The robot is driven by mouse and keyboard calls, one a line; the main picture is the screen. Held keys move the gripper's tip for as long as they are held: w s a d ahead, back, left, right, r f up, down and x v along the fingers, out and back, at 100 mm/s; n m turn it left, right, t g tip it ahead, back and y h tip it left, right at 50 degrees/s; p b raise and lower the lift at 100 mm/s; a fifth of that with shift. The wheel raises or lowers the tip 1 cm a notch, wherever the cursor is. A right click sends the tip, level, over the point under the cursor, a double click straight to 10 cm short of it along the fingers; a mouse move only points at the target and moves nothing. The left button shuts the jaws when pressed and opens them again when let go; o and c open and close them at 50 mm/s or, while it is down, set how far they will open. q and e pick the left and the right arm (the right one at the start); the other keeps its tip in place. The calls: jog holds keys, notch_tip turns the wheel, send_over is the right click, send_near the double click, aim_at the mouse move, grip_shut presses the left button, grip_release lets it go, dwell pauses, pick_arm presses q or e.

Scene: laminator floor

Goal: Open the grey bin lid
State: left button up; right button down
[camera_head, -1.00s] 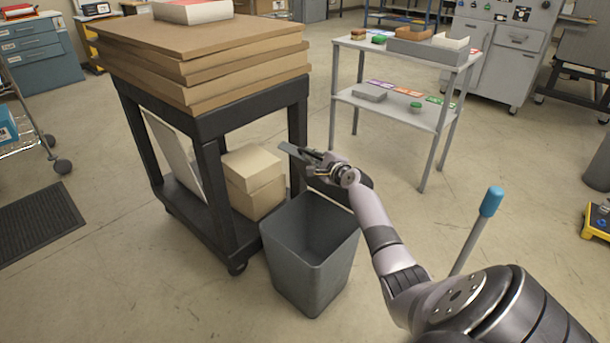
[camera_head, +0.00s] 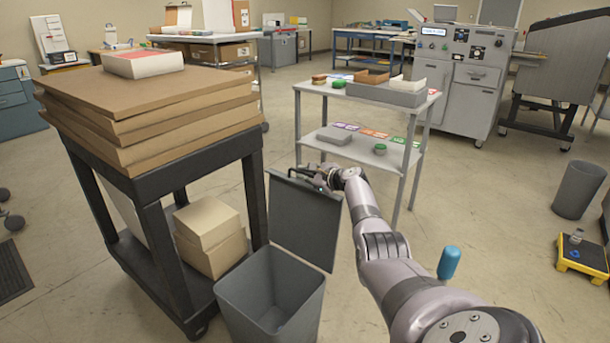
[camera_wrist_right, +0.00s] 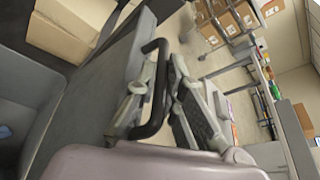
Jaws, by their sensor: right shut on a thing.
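The grey bin (camera_head: 262,312) stands on the floor beside the black cart, and its inside shows. Its grey lid (camera_head: 304,222) stands close to upright above the bin's far right edge; it also shows in the wrist view (camera_wrist_right: 85,90). My right gripper (camera_head: 312,180) is at the lid's upper edge. In the wrist view the right gripper (camera_wrist_right: 152,95) is shut on the lid's black bar handle (camera_wrist_right: 158,110). A small blue thing shows inside the bin. My left gripper is out of view.
The black cart (camera_head: 160,205) bears stacked brown boards (camera_head: 150,110) and stands left of the bin, with boxes (camera_head: 212,235) on its lower shelf. A grey two-shelf table (camera_head: 385,165) stands behind my right arm.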

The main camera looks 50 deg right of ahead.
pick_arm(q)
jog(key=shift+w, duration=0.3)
pick_arm(e)
jog(key=c, duration=1.7)
grip_release()
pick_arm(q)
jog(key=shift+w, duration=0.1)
pick_arm(e)
jog(key=shift+v, duration=1)
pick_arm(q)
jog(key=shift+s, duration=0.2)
pick_arm(e)
jog(key=v, duration=1)
jog(key=shift+f, duration=0.1)
